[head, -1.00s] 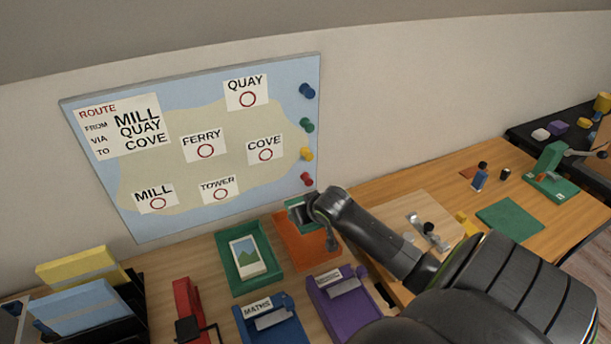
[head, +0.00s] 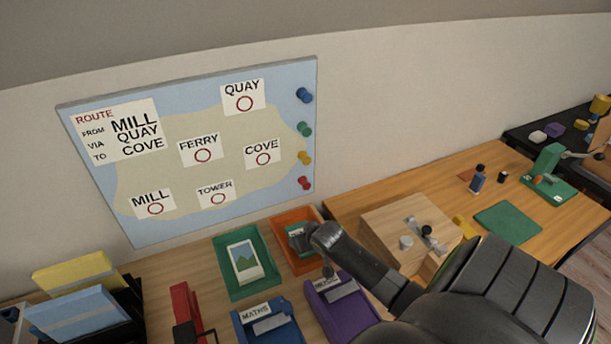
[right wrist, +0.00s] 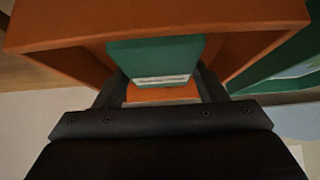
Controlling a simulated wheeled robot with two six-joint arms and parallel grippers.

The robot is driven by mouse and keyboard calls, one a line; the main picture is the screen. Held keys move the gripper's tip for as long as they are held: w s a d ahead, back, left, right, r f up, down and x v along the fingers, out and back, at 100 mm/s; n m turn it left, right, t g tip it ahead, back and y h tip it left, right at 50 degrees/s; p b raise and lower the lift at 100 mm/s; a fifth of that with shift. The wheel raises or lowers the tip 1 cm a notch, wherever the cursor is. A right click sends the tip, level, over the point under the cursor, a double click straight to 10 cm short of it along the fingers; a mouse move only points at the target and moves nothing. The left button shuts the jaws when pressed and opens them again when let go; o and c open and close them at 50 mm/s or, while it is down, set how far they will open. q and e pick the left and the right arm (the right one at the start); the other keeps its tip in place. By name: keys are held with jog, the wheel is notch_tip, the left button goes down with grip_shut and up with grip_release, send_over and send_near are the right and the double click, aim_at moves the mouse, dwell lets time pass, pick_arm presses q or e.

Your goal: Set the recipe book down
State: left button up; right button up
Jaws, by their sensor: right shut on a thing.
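My right gripper (right wrist: 163,92) is shut on a green book with a white label strip, the recipe book (right wrist: 155,55). In the right wrist view the book is between the two fingers, over an orange tray (right wrist: 60,32). In the head view the recipe book (head: 296,232) shows as a small dark green piece at the gripper (head: 303,240), inside the outline of the orange tray (head: 284,217). The arm hides part of the tray. I cannot tell whether the book touches the tray floor. My left gripper is not in view.
A green tray (head: 226,258) with a picture card (head: 243,262) stands left of the orange tray. A wooden block (head: 385,222) is to the right. The map board (head: 95,185) is behind.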

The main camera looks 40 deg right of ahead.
jog(key=shift+f, duration=0.15)
jog(key=o, duration=1.1)
jog(key=v, duration=1.2)
jog(key=shift+p, duration=0.3)
jog(key=shift+s, duration=0.1)
